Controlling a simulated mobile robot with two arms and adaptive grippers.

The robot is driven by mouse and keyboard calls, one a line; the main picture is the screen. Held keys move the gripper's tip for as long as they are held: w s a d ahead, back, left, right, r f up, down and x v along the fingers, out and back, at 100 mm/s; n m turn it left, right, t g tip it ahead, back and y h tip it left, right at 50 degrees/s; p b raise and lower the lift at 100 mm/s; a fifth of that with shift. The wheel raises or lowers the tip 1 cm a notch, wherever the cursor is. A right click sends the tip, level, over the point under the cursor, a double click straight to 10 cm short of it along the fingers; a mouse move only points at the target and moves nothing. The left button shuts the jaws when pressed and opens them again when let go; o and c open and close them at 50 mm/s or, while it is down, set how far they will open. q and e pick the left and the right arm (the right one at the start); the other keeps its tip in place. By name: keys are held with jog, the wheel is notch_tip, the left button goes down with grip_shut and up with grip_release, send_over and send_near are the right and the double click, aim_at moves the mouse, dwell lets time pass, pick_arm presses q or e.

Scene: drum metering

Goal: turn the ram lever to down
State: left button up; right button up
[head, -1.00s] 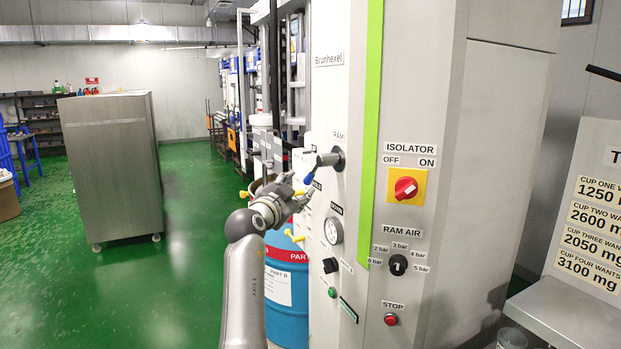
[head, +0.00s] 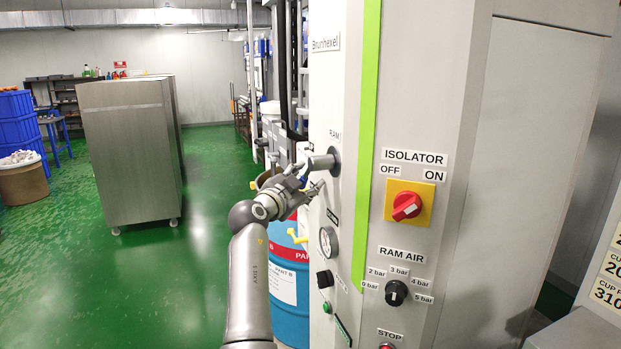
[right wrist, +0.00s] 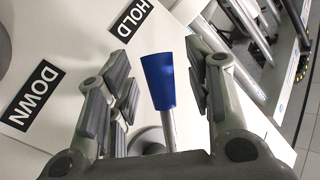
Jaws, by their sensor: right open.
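The ram lever (head: 322,162) sticks out from the panel under the RAM label. In the right wrist view its blue tip (right wrist: 158,82) lies between the two sides of my right gripper (right wrist: 161,88), with a gap to each. In the head view my right gripper (head: 311,181) is at the lever, open, and hides its blue end. The DOWN label (right wrist: 34,95) and the HOLD label (right wrist: 132,19) show left of the lever in the right wrist view. The lever's exact setting cannot be told. My left gripper is out of view.
The panel has a gauge (head: 328,242), a red isolator switch (head: 407,206) and a ram air knob (head: 396,293). A blue drum (head: 289,310) stands behind my arm. A steel cabinet (head: 127,150) stands at left, with clear green floor around it.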

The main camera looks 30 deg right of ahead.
jog(key=shift+a, duration=0.15)
jog(key=shift+r, duration=0.1)
jog(key=shift+c, duration=0.6)
grip_shut()
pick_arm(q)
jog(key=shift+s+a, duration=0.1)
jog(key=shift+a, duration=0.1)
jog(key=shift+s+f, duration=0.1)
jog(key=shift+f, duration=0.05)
